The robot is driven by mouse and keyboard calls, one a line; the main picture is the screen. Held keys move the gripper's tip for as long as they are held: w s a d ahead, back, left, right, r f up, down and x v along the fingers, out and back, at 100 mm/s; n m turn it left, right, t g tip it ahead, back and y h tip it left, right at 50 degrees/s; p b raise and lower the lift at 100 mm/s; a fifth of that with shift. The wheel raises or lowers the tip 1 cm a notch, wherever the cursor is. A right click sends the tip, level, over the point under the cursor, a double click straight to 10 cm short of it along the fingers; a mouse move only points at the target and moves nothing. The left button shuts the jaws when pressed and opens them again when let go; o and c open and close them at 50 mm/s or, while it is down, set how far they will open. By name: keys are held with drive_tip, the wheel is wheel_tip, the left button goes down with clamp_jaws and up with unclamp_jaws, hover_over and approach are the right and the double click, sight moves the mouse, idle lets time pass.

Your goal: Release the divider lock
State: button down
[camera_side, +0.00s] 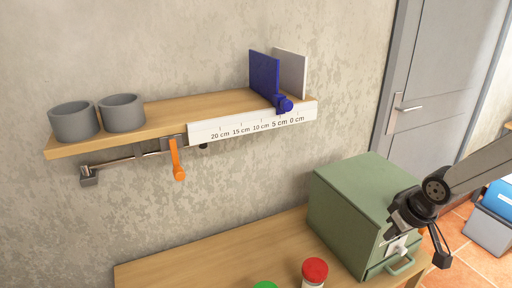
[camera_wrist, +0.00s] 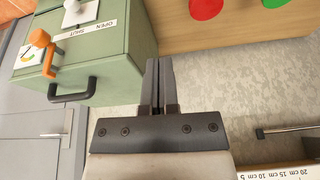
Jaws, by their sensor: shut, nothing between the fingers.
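An orange lever (camera_side: 177,160) hangs down from a metal rod under the shelf; which part is the divider lock I cannot tell for certain. My gripper (camera_side: 392,232) is at the right, by the front of the green cabinet, far from the shelf. In the wrist view my gripper (camera_wrist: 160,64) has its fingers together and empty. The scale strip (camera_wrist: 275,174) shows upside down there.
The green cabinet (camera_side: 350,202) stands on the wooden table (camera_side: 215,262), beside red-lidded (camera_side: 315,270) and green-lidded (camera_side: 265,285) jars. Its front carries an orange lever (camera_wrist: 47,55) and an OPEN/SHUT label (camera_wrist: 85,32). Two grey pots (camera_side: 122,112) sit on the shelf's left end.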

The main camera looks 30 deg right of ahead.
drive_tip(key=w+a+r+m+t+y, duration=0.3)
drive_tip(key=w+a+r+t, duration=0.15)
drive_tip(key=w+a, duration=0.3)
drive_tip(key=w+a+r+m+t+y, duration=0.25)
drive_tip(key=w+a+r, duration=0.25)
drive_tip(key=w+a, duration=0.3)
drive_tip(key=w+a+r+m+y, duration=0.1)
drive_tip(key=w+a+r+y, duration=0.1)
drive_tip(key=a+r+y, duration=0.2)
drive_tip(key=shift+a+t+y, duration=0.4)
drive_tip(key=shift+a+y, duration=0.65)
drive_tip(key=shift+a, duration=0.9)
drive_tip(key=shift+w, duration=0.1)
approach(176, 159)
drive_tip(key=w+f, duration=0.3)
drive_tip(key=w, duration=0.1)
drive_tip(key=shift+s+a+f, duration=0.1)
drive_tip(key=shift+a+f, duration=0.05)
drive_tip(key=shift+a, duration=1.6)
